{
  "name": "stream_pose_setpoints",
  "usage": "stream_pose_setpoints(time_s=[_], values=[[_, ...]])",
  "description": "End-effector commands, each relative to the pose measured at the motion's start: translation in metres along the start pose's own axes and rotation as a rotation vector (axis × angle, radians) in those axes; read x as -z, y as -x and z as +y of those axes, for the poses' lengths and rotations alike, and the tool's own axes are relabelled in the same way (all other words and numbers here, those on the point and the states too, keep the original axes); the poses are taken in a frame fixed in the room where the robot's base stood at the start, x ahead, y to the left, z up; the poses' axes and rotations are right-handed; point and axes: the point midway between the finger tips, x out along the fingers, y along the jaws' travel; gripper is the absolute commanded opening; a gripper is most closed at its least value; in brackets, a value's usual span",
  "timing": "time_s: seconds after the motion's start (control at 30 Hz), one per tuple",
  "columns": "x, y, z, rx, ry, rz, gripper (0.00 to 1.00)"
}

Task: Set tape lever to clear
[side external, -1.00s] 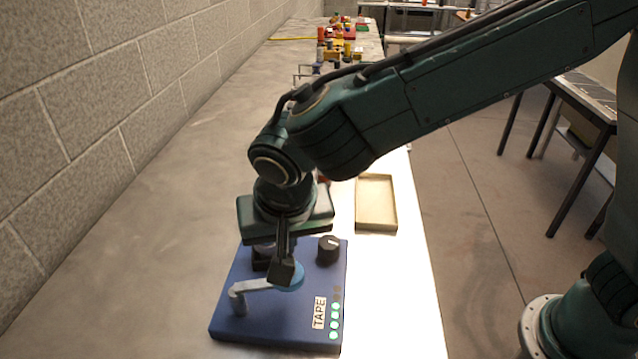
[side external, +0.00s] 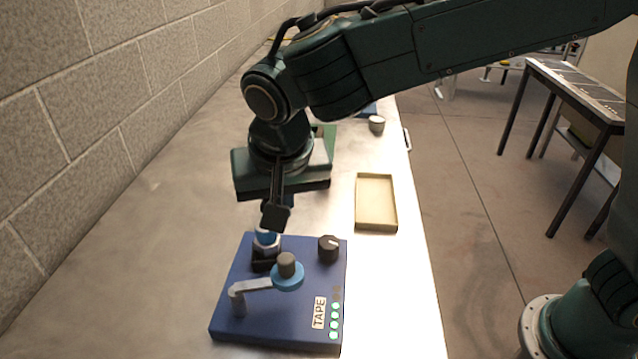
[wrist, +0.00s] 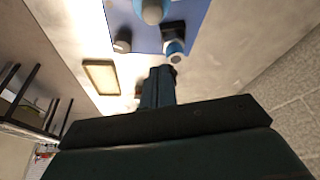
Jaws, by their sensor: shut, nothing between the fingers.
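The blue TAPE box (side external: 232,322) sits on the bench, its TAPE label (side external: 319,312) near the front right corner. A grey crank arm (side external: 252,286) runs from a post at the left to a blue disc with a grey knob (side external: 287,264). Behind it, a black mount holds a short blue and white lever (side external: 266,240); the lever also shows in the wrist view (wrist: 174,48). I cannot tell which part is the tape lever. A black dial (side external: 328,250) is at the back right. My gripper (side external: 275,217) is shut and empty above the box's back edge, apparently clear of the lever.
An open tan tray (side external: 376,228) lies behind and right of the box. A small grey cylinder (side external: 376,124) stands farther back. The brick wall (side external: 60,150) bounds the bench on the left. Bare bench lies between wall and box.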

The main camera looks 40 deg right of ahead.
Motion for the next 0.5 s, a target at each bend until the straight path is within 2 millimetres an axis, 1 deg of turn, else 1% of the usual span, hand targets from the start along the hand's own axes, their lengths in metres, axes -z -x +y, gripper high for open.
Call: stream_pose_setpoints(time_s=[0.03, 0.1, 0.2, 0.33, 0.5], values=[[0.0, 0.009, -0.001, 0.002, 0.0, 0.001, 0.0], [0.0, 0.019, -0.002, 0.003, 0.0, 0.001, 0.0], [0.0, 0.031, -0.002, 0.002, 0.0, 0.002, 0.0], [0.0, 0.041, -0.002, 0.0, 0.0, 0.001, 0.0], [0.0, 0.046, -0.002, 0.0, 0.0, 0.0, 0.0]])
